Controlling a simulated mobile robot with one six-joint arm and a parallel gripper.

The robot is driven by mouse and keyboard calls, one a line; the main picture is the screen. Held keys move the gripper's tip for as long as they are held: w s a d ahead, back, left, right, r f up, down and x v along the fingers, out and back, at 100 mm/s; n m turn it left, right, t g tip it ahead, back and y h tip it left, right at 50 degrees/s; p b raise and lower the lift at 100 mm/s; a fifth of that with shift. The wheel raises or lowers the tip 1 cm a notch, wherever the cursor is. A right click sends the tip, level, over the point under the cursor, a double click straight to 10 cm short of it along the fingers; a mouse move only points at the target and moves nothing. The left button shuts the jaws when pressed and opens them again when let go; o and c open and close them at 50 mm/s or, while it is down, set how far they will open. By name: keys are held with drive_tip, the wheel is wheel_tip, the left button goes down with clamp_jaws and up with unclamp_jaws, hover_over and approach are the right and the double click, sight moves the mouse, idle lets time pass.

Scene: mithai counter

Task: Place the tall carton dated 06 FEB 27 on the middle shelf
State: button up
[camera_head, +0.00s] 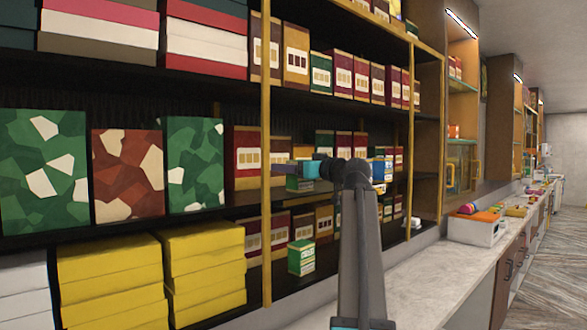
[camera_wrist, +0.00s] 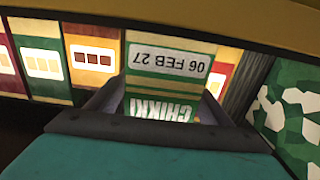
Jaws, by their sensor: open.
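The green-and-cream carton marked CHIKKI and 06 FEB 27 (camera_wrist: 170,62) is large in the wrist view, its print upside down there. My gripper (camera_wrist: 150,105) is open, with the carton between its jaws; whether either jaw touches it cannot be told. In the head view my gripper (camera_head: 303,168) is at the front of the middle shelf (camera_head: 262,196). The lower part of a green carton (camera_head: 300,184) shows just under it at that shelf's front edge. The gripper hides its upper part.
Camouflage-patterned boxes (camera_head: 195,165) stand left on the middle shelf, beyond a yellow post (camera_head: 266,120). Maroon cartons (camera_head: 247,158) stand behind. A similar green carton (camera_head: 301,257) stands on the shelf below. The counter (camera_head: 430,270) is clear near my arm; a white tray (camera_head: 475,230) lies farther along.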

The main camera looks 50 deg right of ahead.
drive_tip(key=s+b, duration=0.1)
drive_tip(key=s, duration=0.2)
drive_tip(key=s+b, duration=0.1)
drive_tip(key=s, duration=0.3)
drive_tip(key=s+b, duration=0.1)
drive_tip(key=s, duration=0.2)
drive_tip(key=shift+s+a, duration=0.15)
drive_tip(key=shift+a, duration=0.2)
drive_tip(key=shift+s+a+b, duration=0.1)
drive_tip(key=shift+s+b, duration=0.2)
drive_tip(key=shift+s, duration=0.55)
